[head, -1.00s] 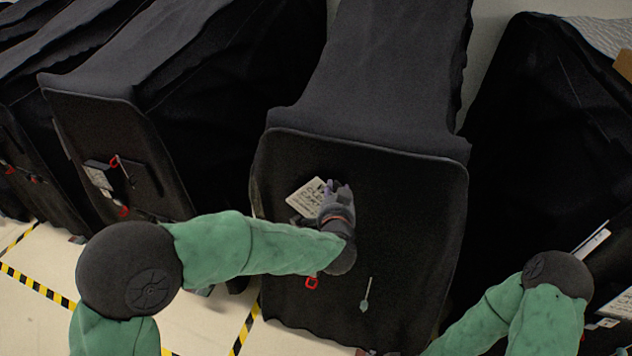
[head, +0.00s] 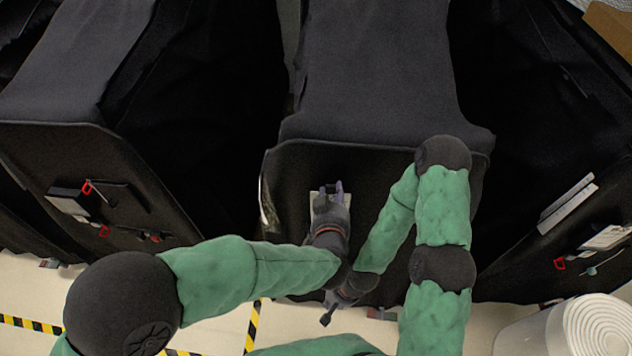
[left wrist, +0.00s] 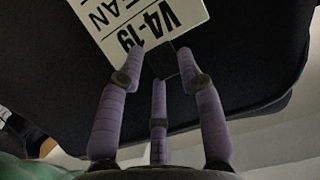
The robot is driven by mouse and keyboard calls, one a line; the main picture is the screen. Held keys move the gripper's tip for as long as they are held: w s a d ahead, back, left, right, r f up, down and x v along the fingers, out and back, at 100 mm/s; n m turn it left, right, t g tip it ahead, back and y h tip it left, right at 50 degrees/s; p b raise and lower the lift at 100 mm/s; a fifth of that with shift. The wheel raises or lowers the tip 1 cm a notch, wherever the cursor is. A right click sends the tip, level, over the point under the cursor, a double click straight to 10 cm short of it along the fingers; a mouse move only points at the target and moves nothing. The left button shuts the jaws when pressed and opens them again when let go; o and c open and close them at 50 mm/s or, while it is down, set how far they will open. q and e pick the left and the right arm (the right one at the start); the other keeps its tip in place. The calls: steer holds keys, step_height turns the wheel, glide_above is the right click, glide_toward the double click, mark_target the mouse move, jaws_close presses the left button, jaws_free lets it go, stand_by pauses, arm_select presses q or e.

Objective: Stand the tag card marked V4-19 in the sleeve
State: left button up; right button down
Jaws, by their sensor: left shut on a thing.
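The white tag card marked V4-19 (left wrist: 155,22) fills the top of the left wrist view, its black print tilted. It also shows in the head view (head: 316,203), partly covered by my left gripper. My left gripper (head: 330,192) is shut on the card, in front of the middle cart's black cover (head: 300,165). In the left wrist view its purple fingers (left wrist: 160,72) are at the card's edge. My right gripper (head: 327,318) is low in front of the same cart, below the left one; whether its fingers are open is unclear. I cannot make out that cart's sleeve; my arms cover much of its front.
The left cart (head: 60,150) carries a dark holder with a white card (head: 68,206) and red clips. The right cart has a card holder (head: 605,238), a red ring (head: 560,264) and a long pale strip (head: 567,204). A white roll (head: 600,325) stands at lower right.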

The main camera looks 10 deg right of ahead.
arm_select(q)
steer(key=shift+s+d, duration=0.1)
steer(key=shift+s, duration=0.05)
stand_by(0.3)
step_height(320, 180, down, 6)
steer(key=b, duration=0.4)
steer(key=shift+r, duration=0.1)
steer(key=shift+m+h+p, duration=0.3)
steer(key=shift+m+p, duration=0.05)
steer(key=shift+m, duration=0.15)
stand_by(1.1)
jaws_close()
